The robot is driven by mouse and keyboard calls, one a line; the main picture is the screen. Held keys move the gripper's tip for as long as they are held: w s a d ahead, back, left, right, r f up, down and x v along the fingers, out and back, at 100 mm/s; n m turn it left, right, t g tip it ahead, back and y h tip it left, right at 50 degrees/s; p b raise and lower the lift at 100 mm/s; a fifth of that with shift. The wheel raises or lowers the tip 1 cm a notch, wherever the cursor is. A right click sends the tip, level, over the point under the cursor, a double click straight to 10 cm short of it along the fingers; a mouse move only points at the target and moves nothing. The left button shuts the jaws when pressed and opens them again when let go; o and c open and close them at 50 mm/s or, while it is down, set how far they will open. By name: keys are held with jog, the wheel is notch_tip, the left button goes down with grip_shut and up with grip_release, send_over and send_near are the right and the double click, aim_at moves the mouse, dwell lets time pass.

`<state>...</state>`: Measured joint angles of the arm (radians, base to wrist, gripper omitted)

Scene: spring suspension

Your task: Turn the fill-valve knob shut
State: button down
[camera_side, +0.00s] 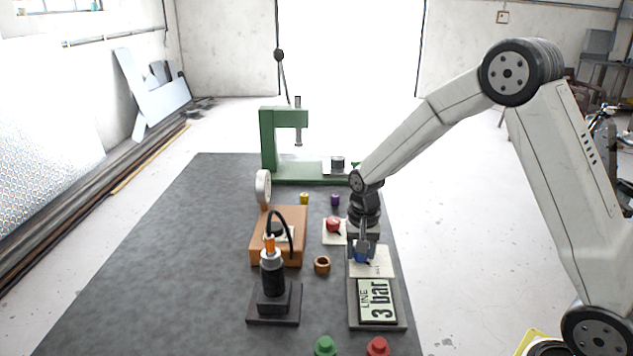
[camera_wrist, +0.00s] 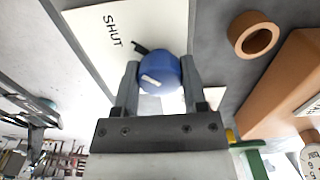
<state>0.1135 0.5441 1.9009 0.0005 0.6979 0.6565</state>
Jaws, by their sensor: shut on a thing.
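The blue fill-valve knob (camera_wrist: 163,68) sits on a pale plate (camera_wrist: 88,32) printed with the word SHUT. My gripper (camera_wrist: 160,72) is shut on the knob, one finger on each side. A short white mark shows on the knob's face. A small black piece (camera_wrist: 139,47) sticks out from behind the knob toward the upper left, on the side of the word SHUT. In the side view my gripper (camera_side: 362,249) points down on the knob (camera_side: 361,258), which is partly hidden by the fingers. A display (camera_side: 376,300) in front of the plate reads LINE 3 bar.
A red knob (camera_side: 333,224) on a pale plate stands behind and left. A copper-coloured ring (camera_side: 322,265) and an orange-brown block (camera_side: 260,250) lie to the left. A black cylinder unit (camera_side: 272,290) with a hose stands front left. A green press (camera_side: 270,140) stands at the back.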

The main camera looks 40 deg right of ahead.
jog(key=shift+w+r, duration=0.1)
dwell(0.3)
jog(key=shift+c, duration=0.7)
grip_release()
jog(key=shift+r, duration=3.9)
jog(key=s+a+f+n+t, duration=0.1)
jog(key=s+n, duration=0.2)
jog(key=s, duration=0.2)
jog(key=s+a+f+n, duration=0.1)
jog(key=s+a+n, duration=0.1)
jog(key=s, duration=0.3)
jog(key=s+a+f+n+t, duration=0.1)
jog(key=s+a+f+n, duration=0.1)
jog(key=s, duration=0.3)
jog(key=shift+n+t, duration=0.3)
jog(key=shift+n, duration=0.6)
